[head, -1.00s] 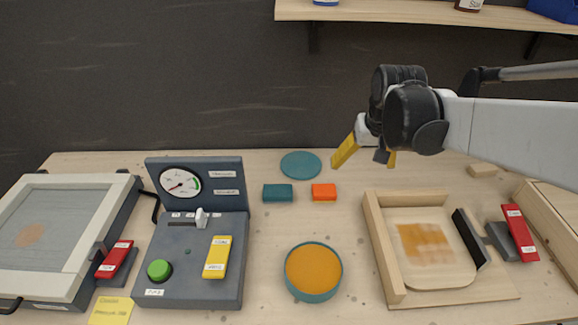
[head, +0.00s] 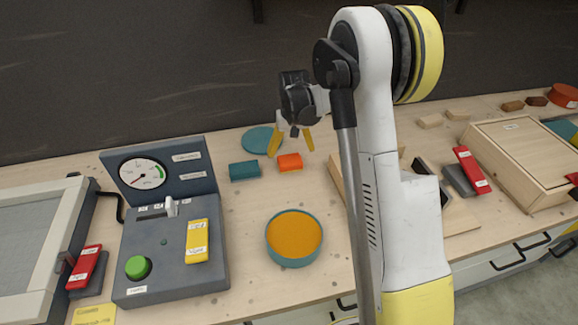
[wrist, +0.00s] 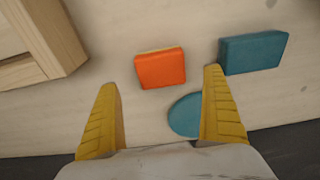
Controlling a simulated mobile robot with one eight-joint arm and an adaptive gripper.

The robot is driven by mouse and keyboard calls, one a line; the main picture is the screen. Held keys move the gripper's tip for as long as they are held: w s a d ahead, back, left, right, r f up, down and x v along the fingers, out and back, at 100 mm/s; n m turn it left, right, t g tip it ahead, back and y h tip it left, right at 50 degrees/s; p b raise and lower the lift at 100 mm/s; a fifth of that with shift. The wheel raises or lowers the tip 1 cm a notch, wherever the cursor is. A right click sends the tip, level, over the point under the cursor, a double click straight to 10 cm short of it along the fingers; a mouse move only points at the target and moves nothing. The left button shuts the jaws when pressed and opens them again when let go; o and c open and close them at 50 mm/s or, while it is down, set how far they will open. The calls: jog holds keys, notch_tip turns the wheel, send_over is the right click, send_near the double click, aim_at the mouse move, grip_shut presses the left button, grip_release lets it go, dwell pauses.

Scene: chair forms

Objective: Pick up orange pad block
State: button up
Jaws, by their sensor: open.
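The orange pad block (head: 290,162) is a small flat rectangular block lying on the wooden table, right of the teal block (head: 243,170). My gripper (head: 291,150) is open and empty, its yellow fingers pointing down above the orange block. In the wrist view the orange block (wrist: 160,68) lies ahead of and between the two yellow fingertips (wrist: 160,78), not touching either. The teal block (wrist: 253,52) lies just beyond the right fingertip there.
A teal disc (head: 262,141) lies behind the blocks, and a teal bowl with orange contents (head: 293,238) stands in front. A dark control box (head: 170,250) is at left. My arm hides much of the wooden-walled tray (head: 337,178) at right.

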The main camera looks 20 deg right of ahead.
aim_at(290, 159)
jog(key=f+b, duration=0.1)
jog(key=f, duration=0.2)
jog(key=f+b, duration=0.1)
jog(key=f, duration=0.1)
jog(key=shift+w+f+b, duration=0.15)
jog(key=shift+w+b, duration=0.15)
jog(key=shift+b, duration=0.05)
jog(key=c, duration=1.4)
jog(key=shift+c, duration=0.2)
jog(key=shift+r, duration=0.2)
notch_tip(290, 159, up, 4)
jog(key=p, duration=0.2)
jog(key=shift+r+p, duration=0.25)
jog(key=shift+p, duration=0.1)
jog(key=s+d+r+p, duration=0.3)
jog(key=s+d+r, duration=0.3)
jog(key=d, duration=0.4)
jog(key=shift+r, duration=0.15)
